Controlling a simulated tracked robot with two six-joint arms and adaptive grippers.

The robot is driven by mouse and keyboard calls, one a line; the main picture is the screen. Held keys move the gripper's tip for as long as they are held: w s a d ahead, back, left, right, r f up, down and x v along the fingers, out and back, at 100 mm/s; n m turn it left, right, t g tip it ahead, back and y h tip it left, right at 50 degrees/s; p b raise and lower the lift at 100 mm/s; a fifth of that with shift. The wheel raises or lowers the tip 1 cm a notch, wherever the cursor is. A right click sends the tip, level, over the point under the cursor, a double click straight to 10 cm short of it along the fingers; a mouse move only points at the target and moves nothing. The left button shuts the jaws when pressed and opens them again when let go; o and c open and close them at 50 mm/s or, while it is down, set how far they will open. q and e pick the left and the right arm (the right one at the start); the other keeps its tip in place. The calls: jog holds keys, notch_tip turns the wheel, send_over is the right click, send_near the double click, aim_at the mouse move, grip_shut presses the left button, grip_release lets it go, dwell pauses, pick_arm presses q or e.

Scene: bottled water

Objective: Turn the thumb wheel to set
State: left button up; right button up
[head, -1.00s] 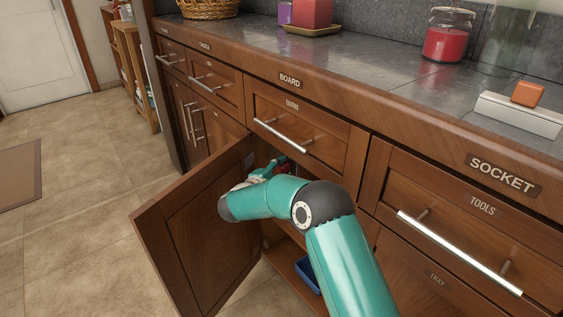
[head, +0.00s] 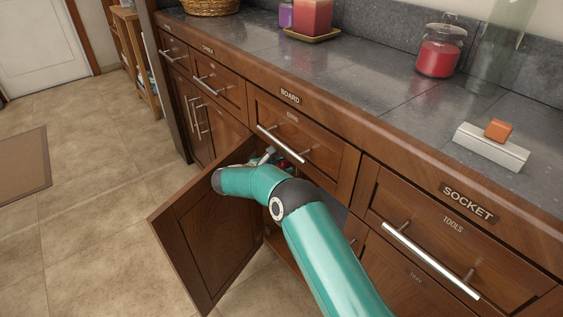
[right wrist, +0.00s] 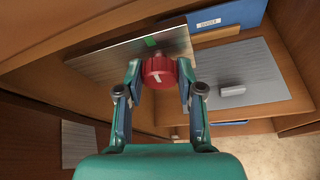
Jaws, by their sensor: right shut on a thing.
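A red thumb wheel (right wrist: 159,72) with a white mark on its face shows in the right wrist view, in front of a metal plate (right wrist: 112,68). A green mark (right wrist: 150,42) is on the plate just above the wheel. My right gripper (right wrist: 160,82) is shut on the wheel, with one finger on each side. In the head view my right gripper (head: 268,158) is inside the open cabinet under the counter, partly hidden by the arm and the drawer edge. A bit of red (head: 288,164) shows beside it. My left gripper is not in view.
The cabinet door (head: 208,232) stands open to the left of my arm. A drawer handle (head: 281,144) juts out just above. Inside are a blue labelled panel (right wrist: 218,22) and a grey panel (right wrist: 245,75).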

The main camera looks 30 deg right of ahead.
jog(key=shift+a+f+n, duration=0.15)
jog(key=shift+f+n, duration=0.1)
jog(key=shift+n, duration=0.15)
jog(key=shift+g+p, duration=0.3)
jog(key=o, duration=1.2)
jog(key=shift+c, duration=0.2)
jog(key=shift+r, duration=0.1)
